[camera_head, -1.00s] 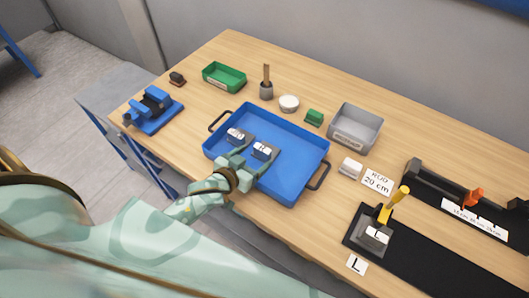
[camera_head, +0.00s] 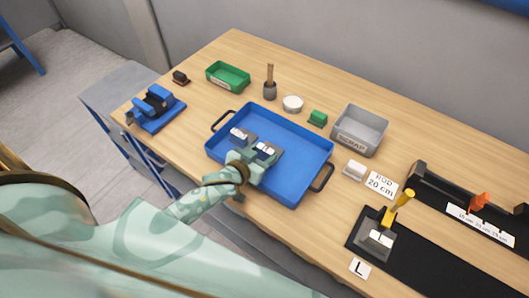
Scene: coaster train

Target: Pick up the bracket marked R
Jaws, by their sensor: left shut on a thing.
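Two small grey brackets with white labels sit at the blue tray (camera_head: 296,185): a left one (camera_head: 240,134) and a right one (camera_head: 268,150). Their letters are too small to read here. My left gripper (camera_head: 250,150) reaches in over the tray's near edge and is shut on a bracket, seemingly the right one. The fingers hide part of it, and I cannot tell whether it is off the tray floor. Another bracket (camera_head: 378,240) sits in a fixture with a yellow-handled clamp (camera_head: 402,202), beside a card marked L (camera_head: 359,268). My right gripper is not in view.
A green bin (camera_head: 228,76) and blue vise (camera_head: 156,108) stand left. A rod card (camera_head: 382,184) lies right.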

